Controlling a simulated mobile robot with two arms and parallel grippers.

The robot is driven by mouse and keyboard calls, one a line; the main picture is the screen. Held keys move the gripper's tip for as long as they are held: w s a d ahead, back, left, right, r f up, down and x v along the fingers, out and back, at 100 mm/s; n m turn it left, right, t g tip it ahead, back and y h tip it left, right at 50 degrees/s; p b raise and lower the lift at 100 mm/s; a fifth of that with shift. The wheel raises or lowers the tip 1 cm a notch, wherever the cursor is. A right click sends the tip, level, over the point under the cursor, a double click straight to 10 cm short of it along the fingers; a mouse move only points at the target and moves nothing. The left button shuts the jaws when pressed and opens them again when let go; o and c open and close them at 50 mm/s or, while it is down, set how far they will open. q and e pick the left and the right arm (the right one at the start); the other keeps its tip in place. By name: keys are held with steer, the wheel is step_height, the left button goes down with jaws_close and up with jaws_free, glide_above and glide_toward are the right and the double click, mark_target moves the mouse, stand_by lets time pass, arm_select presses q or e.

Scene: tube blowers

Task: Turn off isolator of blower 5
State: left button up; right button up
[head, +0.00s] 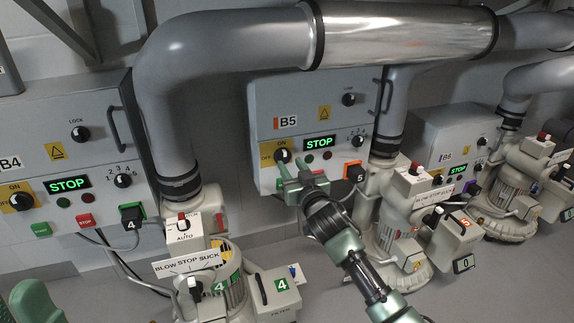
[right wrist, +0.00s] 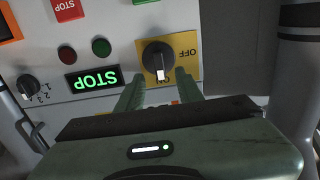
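The blower 5 panel (head: 262,99) is a grey box marked B5 in the middle of the head view. Its isolator is a black knob on a yellow plate (head: 266,149); the knob (right wrist: 157,56) shows large in the right wrist view, its white mark towards ON. My right gripper (head: 290,170) is in front of this knob. In the right wrist view its fingers (right wrist: 158,88) are open, one to each side of the knob's lower end, with nothing held; I cannot tell whether they touch it. Only a green part of my left gripper (head: 36,302) shows at the lower left.
The green STOP display (head: 319,143) is lit right of the isolator. Panel B4 (head: 45,115) is on the left, panel B6 (head: 440,135) on the right. Blower 5 (head: 400,215) and a grey pipe (head: 170,75) flank the B5 panel. Free floor shows at the bottom middle.

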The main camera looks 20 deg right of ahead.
mark_target(285, 157)
steer(key=w, duration=0.2)
steer(key=shift+w+f+b, duration=0.15)
steer(key=shift+w+b, duration=0.25)
steer(key=shift+w, duration=0.6)
jaws_close()
